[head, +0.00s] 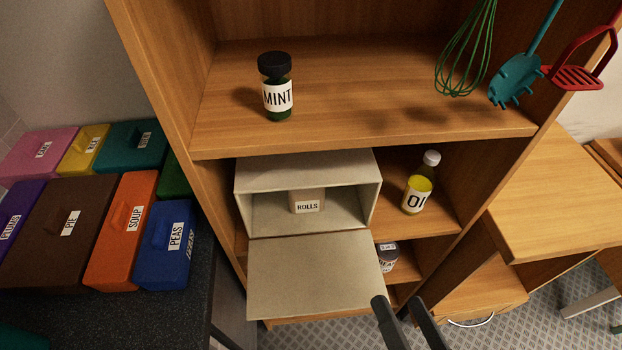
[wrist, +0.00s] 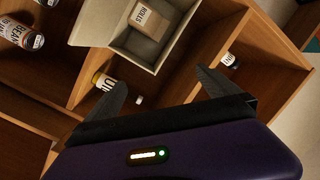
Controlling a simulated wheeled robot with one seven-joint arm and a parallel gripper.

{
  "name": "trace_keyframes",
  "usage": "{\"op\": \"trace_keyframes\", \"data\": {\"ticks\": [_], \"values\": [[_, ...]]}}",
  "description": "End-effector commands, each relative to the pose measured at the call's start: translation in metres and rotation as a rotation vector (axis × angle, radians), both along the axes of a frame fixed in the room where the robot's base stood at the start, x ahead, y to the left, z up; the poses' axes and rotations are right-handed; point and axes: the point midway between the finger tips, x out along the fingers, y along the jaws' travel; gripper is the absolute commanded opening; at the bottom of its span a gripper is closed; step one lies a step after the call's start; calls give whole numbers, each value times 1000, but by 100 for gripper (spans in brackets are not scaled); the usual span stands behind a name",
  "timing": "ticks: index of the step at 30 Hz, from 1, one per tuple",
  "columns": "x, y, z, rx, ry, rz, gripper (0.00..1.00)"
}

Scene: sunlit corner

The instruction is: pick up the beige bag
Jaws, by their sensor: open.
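The beige bag, labelled ROLLS (head: 307,194), stands inside an open cream box (head: 248,212) on the middle shelf. The box's front flap (head: 315,275) hangs forward and down. The bag also shows in the wrist view (wrist: 145,14), deep in the box near the top edge. My gripper (head: 397,301) is at the bottom of the head view, below and to the right of the flap, apart from the bag. In the wrist view my gripper (wrist: 162,80) has its fingers spread with nothing between them.
The wooden shelf holds a MINT jar (head: 277,98) above and an oil bottle (head: 417,190) right of the box. Utensils hang at the upper right, including a green whisk (head: 466,50). Several coloured boxes, including PEAS (head: 165,245), cover the left counter.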

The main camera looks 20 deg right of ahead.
Motion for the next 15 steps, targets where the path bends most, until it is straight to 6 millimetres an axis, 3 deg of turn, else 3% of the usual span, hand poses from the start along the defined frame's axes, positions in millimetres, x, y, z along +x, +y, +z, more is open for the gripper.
{"op": "trace_keyframes", "data": {"ticks": [5, 15], "values": [[51, -12, 1, 454, -154, -98, 100], [164, -22, -41, 1427, -372, -274, 100]]}}
